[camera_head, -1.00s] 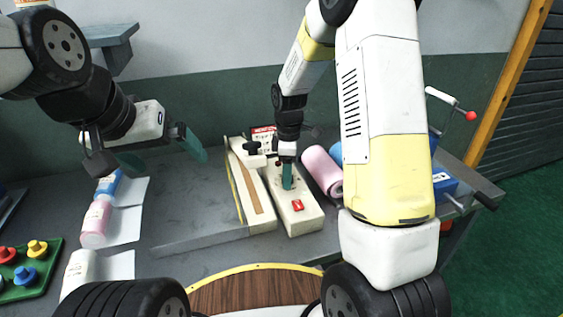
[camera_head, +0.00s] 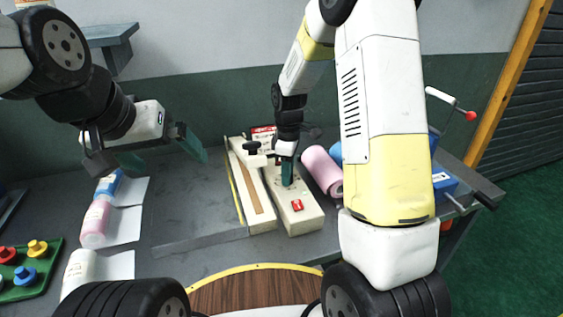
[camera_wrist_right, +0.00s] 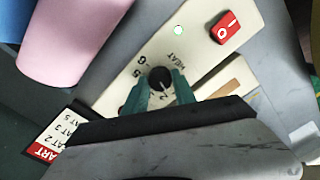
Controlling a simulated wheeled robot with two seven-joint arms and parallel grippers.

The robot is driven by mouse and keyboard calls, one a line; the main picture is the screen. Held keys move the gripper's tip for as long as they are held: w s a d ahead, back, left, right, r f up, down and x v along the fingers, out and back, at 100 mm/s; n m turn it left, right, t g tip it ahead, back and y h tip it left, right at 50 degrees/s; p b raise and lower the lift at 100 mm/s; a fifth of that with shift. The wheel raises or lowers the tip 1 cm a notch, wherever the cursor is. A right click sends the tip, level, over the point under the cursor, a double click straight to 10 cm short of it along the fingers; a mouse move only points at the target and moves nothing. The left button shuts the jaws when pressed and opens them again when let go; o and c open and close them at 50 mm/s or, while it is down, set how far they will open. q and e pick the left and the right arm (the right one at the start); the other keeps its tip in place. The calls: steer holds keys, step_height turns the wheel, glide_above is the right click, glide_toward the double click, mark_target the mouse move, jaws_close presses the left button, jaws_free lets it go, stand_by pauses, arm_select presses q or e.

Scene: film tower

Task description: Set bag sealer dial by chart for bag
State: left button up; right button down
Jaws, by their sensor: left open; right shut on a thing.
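The bag sealer (camera_head: 303,215) is a cream-coloured machine on the grey bench, with a red switch (camera_head: 297,205) on top; the switch also shows in the right wrist view (camera_wrist_right: 225,27). My right gripper (camera_wrist_right: 158,88) is shut on the black dial knob (camera_wrist_right: 159,77), one green finger on each side. Numbers 5 and 6 show beside the knob; others are hidden by the fingers. The red-headed chart (camera_wrist_right: 48,147) is partly visible, with HEAT lines. My left gripper (camera_head: 160,155) is open and empty above the bench.
Pink (camera_head: 322,170) and blue rolls lie right of the sealer. Pink (camera_head: 96,222), blue and white bags or bottles lie on white sheets at the left. A green tray (camera_head: 38,278) with coloured knobs is at the far left.

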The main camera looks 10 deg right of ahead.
steer(key=m, duration=2)
steer(key=shift+m, duration=0.4)
steer(key=m, duration=0.5)
steer(key=shift+m, duration=0.4)
steer(key=shift+w, duration=0.1)
steer(key=c, duration=1)
jaws_free()
